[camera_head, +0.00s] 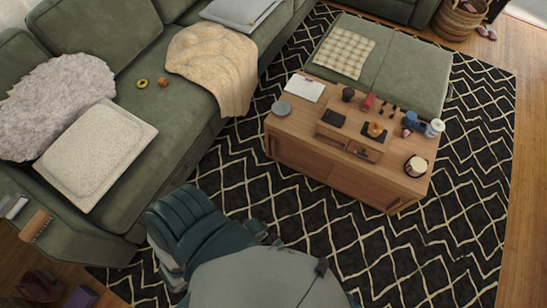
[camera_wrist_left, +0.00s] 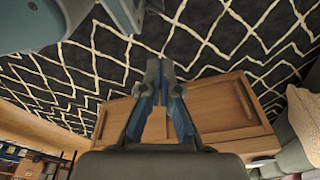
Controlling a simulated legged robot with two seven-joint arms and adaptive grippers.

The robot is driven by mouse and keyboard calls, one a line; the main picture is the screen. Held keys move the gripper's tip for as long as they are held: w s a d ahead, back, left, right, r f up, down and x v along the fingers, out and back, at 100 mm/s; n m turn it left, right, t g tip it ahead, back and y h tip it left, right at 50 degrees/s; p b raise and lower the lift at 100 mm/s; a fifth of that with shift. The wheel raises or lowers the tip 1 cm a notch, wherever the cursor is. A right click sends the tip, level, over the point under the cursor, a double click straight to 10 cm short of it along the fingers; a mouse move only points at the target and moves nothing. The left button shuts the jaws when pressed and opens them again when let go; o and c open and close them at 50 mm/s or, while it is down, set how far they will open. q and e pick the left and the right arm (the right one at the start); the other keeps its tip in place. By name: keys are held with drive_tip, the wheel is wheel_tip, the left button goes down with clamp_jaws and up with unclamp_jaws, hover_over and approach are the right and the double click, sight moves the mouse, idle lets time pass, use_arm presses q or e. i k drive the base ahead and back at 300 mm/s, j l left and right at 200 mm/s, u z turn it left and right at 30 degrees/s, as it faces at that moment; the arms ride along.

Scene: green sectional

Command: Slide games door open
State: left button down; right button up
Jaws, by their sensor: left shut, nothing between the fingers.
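The wooden coffee table (camera_head: 300,122) stands on the rug, and its long front side faces me with wooden door panels (camera_head: 298,158). In the left wrist view the panels (camera_wrist_left: 212,108) lie behind my gripper. They look closed there, but I cannot tell which one is the games door. My left gripper (camera_wrist_left: 161,68) is shut and empty, its two fingertips together. In that view the fingers overlap the table's front, and I cannot tell whether they touch it. My left gripper is not clearly visible in the head view. My right gripper is not in view.
A green sectional (camera_head: 180,115) runs along the left, with a green chaise (camera_head: 405,70) behind the table. Patterned rug (camera_head: 460,190) is clear at right.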

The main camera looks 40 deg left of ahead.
sight(302, 159)
drive_tip(key=u, duration=0.9)
